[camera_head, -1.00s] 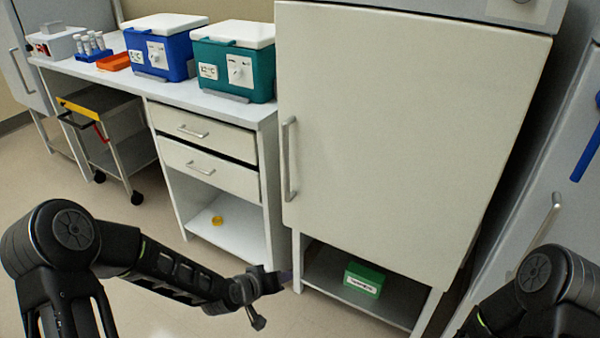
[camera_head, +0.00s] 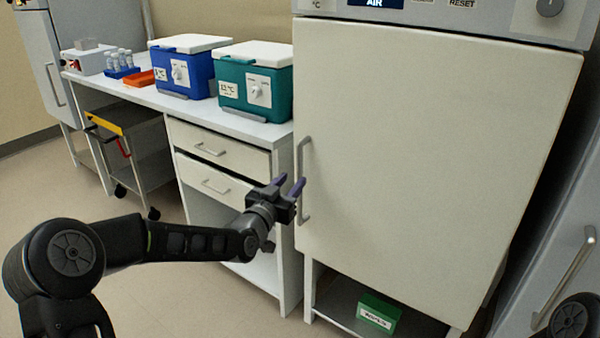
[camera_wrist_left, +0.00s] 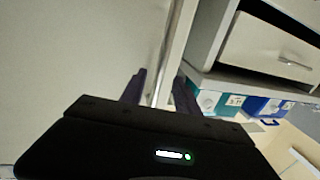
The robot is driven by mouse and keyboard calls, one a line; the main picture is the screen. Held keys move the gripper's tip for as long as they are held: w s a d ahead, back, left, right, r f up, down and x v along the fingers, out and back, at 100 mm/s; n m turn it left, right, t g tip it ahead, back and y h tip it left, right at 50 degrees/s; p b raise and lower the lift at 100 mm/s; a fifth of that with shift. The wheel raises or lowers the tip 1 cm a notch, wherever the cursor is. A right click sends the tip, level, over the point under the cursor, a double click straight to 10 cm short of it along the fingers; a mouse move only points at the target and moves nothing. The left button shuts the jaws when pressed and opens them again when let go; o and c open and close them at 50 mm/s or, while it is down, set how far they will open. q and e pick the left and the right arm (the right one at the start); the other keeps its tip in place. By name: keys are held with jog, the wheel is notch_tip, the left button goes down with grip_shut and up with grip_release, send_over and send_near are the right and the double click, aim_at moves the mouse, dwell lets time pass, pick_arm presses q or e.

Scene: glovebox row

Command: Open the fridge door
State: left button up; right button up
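The fridge door (camera_head: 430,150) is a large cream panel and is shut. Its metal bar handle (camera_head: 301,160) runs vertically along the left edge. My left gripper (camera_head: 289,184) is open just beside the handle's lower half, its two purple-grey fingers pointing toward it. In the left wrist view the handle (camera_wrist_left: 163,60) runs up between the two spread fingertips (camera_wrist_left: 157,85); I cannot tell whether they touch it. My right gripper is outside the views; only part of my right arm shows at the bottom right.
A bench (camera_head: 150,97) with a blue cooler box (camera_head: 190,70) and a teal cooler box (camera_head: 255,85) stands left of the fridge. Drawers (camera_head: 222,150) sit below, close to my left arm. A green box (camera_head: 378,312) lies on the shelf under the fridge. Another handle (camera_head: 572,270) is at right.

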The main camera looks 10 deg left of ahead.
aim_at(298, 174)
pick_arm(q)
jog(key=w, duration=0.4)
jog(key=w+d, duration=0.1)
jog(key=w, duration=0.1)
jog(key=shift+c, duration=0.4)
grip_shut()
jog(key=shift+f, duration=0.1)
dwell(0.8)
